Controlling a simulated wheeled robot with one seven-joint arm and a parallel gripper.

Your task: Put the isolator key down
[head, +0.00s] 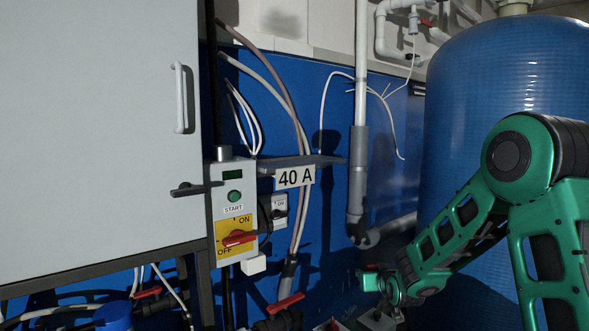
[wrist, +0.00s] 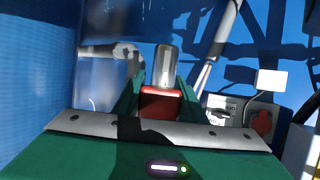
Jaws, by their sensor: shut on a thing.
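My gripper (wrist: 159,92) is shut on the isolator key, seen in the wrist view as a red body (wrist: 160,103) with a bare metal cylinder (wrist: 167,65) beyond it. Green fingers stand on either side of the red body. In the head view my gripper (head: 372,283) is low, right of centre, in front of the blue wall. The key is too small and dark there to make out clearly. I cannot tell from these frames whether the key touches any surface.
A grey control box (head: 230,205) with START button and red ON/OFF handle (head: 238,239) stands left, beside a grey cabinet (head: 100,130). A "40 A" shelf (head: 300,162) juts from the wall. A blue tank (head: 500,80) is right. A small grey box with red knob (wrist: 262,123) shows in the wrist view.

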